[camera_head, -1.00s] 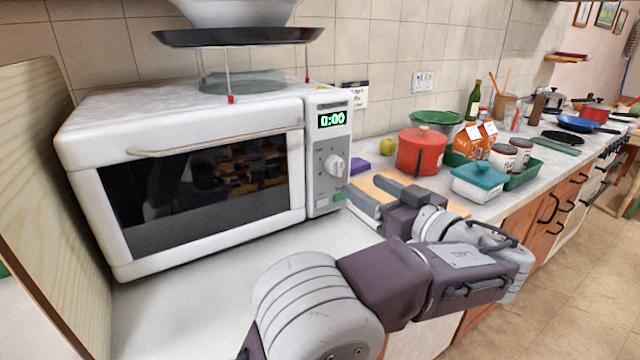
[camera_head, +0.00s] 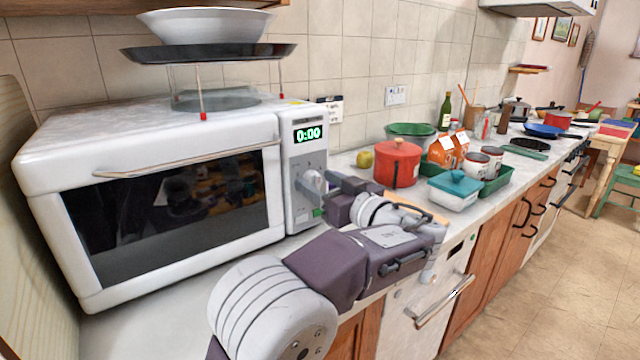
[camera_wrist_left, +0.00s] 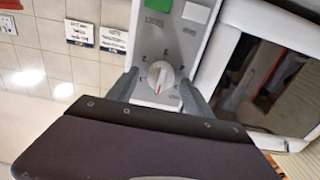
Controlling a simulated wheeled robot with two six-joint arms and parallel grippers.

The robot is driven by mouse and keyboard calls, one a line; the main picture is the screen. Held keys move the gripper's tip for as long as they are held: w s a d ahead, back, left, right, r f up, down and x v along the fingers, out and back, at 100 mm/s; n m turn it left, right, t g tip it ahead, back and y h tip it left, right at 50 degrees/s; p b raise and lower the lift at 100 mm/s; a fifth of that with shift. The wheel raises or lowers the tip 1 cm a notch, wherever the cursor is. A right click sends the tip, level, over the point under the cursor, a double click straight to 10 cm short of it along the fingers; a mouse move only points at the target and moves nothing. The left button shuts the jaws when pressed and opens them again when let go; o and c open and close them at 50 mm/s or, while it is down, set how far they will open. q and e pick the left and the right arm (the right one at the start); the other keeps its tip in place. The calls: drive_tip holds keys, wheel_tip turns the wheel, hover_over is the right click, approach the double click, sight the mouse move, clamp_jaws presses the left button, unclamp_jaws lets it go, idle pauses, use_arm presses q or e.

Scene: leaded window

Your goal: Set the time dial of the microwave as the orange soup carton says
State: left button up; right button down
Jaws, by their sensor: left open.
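The white microwave (camera_head: 160,128) stands on the counter at the left, its door shut and its green display (camera_head: 308,134) reading 0:00. Its time dial (camera_wrist_left: 160,77) is a round white knob with a red mark, ringed by small markings too blurred to read. My left gripper (camera_head: 322,188) is open at the control panel. In the left wrist view its two fingers (camera_wrist_left: 160,90) stand on either side of the dial; I cannot tell whether they touch it. Two orange cartons (camera_head: 446,150) stand further right in a green tray; their print is too small to read. My right gripper is out of view.
A dark tray (camera_head: 205,53) with a white bowl (camera_head: 203,25) stands above the microwave. A wooden board is at the far left.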

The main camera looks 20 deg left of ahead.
use_arm(q)
clamp_jaws()
